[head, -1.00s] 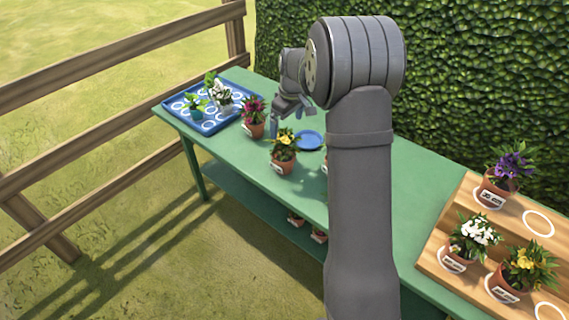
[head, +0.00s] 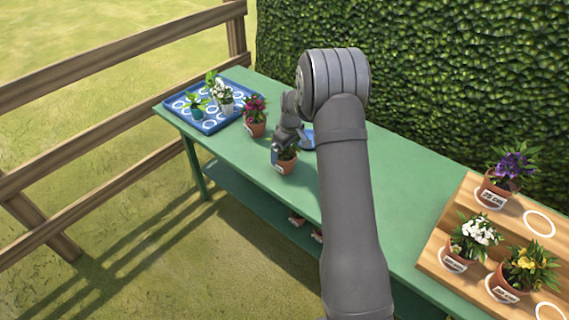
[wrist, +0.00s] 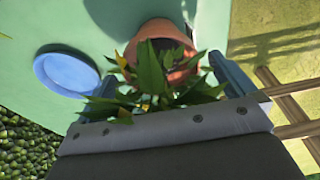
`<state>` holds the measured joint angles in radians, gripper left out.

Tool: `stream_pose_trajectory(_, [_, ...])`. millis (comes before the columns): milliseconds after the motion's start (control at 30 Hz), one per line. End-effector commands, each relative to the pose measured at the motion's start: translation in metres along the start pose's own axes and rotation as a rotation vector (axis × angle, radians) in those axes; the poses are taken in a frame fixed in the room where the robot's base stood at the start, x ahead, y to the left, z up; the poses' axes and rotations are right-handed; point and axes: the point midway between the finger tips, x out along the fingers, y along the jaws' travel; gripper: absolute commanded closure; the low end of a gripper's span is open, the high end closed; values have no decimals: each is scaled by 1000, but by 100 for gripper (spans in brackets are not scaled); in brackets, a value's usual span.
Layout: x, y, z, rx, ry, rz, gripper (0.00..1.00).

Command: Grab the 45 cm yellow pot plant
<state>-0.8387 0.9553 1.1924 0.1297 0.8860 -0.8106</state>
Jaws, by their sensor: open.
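A yellow-flowered plant in a terracotta pot (head: 287,166) stands on the green table, near its front edge. My gripper (head: 281,150) is at this plant, partly covering its leaves and flowers. In the wrist view, the pot (wrist: 160,38) and its leaves lie between the two spread fingers of my gripper (wrist: 165,82). The gripper is open; whether a finger touches leaves I cannot tell. Another yellow-flowered potted plant (head: 528,268) stands on the wooden stepped rack at the right. I cannot read the size on either yellow plant's label.
A blue tray (head: 213,127) with white rings holds several plants at the table's far left. A magenta-flowered pot (head: 254,122) stands close behind and left of my gripper. A blue plate (wrist: 66,72) lies nearby. The wooden rack (head: 478,204) also holds purple and white plants.

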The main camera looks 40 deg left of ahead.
Motion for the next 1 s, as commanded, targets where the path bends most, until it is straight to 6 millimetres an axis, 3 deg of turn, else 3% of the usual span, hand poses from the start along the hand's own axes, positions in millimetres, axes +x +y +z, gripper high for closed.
stream_pose_trajectory(400, [50, -1, 0, 0, -1, -2, 0])
stream_pose_trajectory(633, [51, -1, 0, 0, 0, 0, 2])
stream_pose_trajectory(900, [51, -1, 0, 0, 0, 0, 55])
stream_pose_trajectory(1000, [50, -1, 0, 0, 1, 1, 59])
